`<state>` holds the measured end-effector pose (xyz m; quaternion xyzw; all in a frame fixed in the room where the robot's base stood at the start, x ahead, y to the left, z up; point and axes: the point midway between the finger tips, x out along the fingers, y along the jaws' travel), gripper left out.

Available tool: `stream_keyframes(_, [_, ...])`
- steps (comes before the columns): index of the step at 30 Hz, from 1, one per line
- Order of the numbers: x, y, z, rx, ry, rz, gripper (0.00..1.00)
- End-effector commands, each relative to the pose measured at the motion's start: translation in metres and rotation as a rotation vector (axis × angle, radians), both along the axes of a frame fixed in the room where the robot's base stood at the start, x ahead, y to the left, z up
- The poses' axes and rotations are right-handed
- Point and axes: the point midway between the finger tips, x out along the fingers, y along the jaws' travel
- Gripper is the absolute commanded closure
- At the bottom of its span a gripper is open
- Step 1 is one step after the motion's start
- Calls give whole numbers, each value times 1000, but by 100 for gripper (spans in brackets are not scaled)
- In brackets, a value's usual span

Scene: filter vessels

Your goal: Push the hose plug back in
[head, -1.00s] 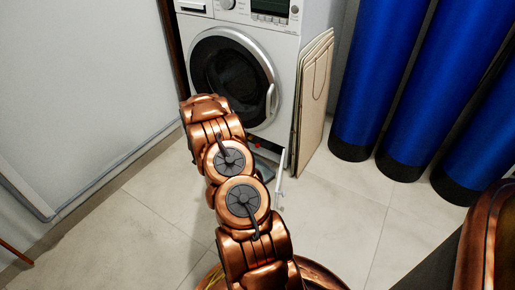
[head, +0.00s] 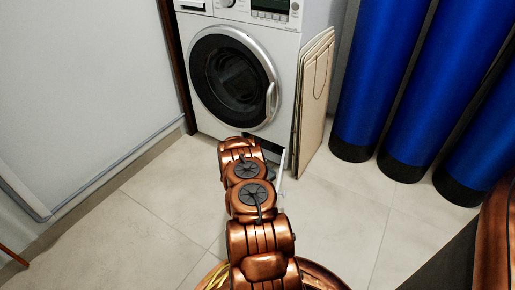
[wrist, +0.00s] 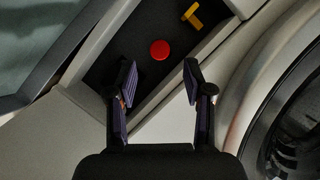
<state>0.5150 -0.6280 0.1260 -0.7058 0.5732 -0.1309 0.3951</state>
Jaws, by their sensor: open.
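The wrist view shows a red round cap (wrist: 160,50), which looks like the hose plug, in a dark recess (wrist: 118,66) low on the washing machine (head: 285,100). A yellow handle-like piece (wrist: 191,14) is in the same recess, right of the cap. I cannot tell how far in the red cap sits. My gripper (wrist: 158,72) is open and empty, its two fingers apart and pointing toward the recess. The cap shows between and beyond the fingertips, apart from both.
A thin white flap (head: 281,172) hangs open by the machine's lower right. Beige folded boards (head: 315,100) lean on its right side. Blue cylinders with black bases (head: 368,80) stand further right. A wall (head: 80,90) bounds the left. The tiled floor (head: 155,215) is clear.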

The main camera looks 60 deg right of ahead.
Motion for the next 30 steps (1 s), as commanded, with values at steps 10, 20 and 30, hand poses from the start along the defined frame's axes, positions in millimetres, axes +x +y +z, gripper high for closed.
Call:
stream_keyframes(10, [12,-37,-14,0,-1,-1,49])
stream_keyframes(20, [19,-55,-18,1,0,0,49])
stream_keyframes(30, [20,-56,-17,2,0,1,49])
